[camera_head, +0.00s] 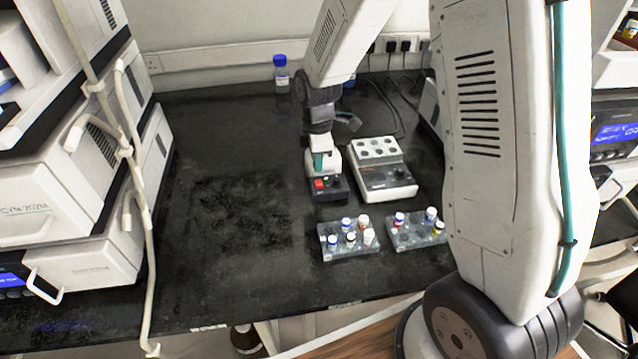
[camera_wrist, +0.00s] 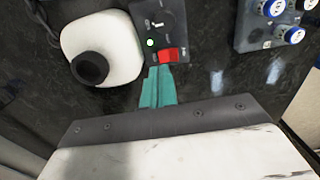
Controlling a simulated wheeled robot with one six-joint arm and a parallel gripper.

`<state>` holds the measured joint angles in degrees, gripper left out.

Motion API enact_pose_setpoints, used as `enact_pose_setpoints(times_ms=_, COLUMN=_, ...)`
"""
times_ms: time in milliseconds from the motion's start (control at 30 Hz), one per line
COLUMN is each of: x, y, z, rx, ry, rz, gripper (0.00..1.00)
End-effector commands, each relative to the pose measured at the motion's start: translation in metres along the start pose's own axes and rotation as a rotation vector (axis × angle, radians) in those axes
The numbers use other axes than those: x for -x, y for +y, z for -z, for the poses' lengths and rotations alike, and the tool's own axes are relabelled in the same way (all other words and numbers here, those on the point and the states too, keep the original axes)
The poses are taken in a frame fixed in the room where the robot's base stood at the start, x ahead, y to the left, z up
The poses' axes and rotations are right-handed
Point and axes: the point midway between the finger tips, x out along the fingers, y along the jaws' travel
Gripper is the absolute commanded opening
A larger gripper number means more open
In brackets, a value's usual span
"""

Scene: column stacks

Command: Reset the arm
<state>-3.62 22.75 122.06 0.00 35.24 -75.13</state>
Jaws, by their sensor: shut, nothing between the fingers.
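My gripper (camera_head: 319,163) hangs pointing down over the dark bench at the small mixer. In the wrist view its teal fingers (camera_wrist: 159,72) are together with nothing between them. Their tips appear right beside the red switch (camera_wrist: 169,55) on the mixer's black control panel (camera_head: 332,193); I cannot tell whether they touch it. A green light (camera_wrist: 150,43) shows on the panel. The mixer's white body with a black cup (camera_wrist: 92,68) is left of the fingers in the wrist view. My arm partly hides the mixer in the head view.
Two vial racks (camera_head: 348,254) (camera_head: 418,236) stand near the front edge. A white-topped block device (camera_head: 382,172) is right of the mixer. A blue-capped bottle (camera_head: 281,74) stands at the back. Stacked instruments (camera_head: 75,220) are at left. The bench's left middle is clear.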

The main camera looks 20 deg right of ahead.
Motion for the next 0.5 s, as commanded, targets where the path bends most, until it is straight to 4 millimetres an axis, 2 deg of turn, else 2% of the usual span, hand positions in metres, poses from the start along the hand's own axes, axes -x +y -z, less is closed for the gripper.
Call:
enact_pose_setpoints(times_ms=200, x=0.0127, y=0.0001, z=-0.0001, rx=0.0, ry=0.0, rz=-0.001, gripper=0.0)
enact_pose_setpoints(times_ms=500, x=0.0136, y=0.0001, z=-0.0001, rx=0.0, ry=0.0, rz=-0.001, gripper=0.0)
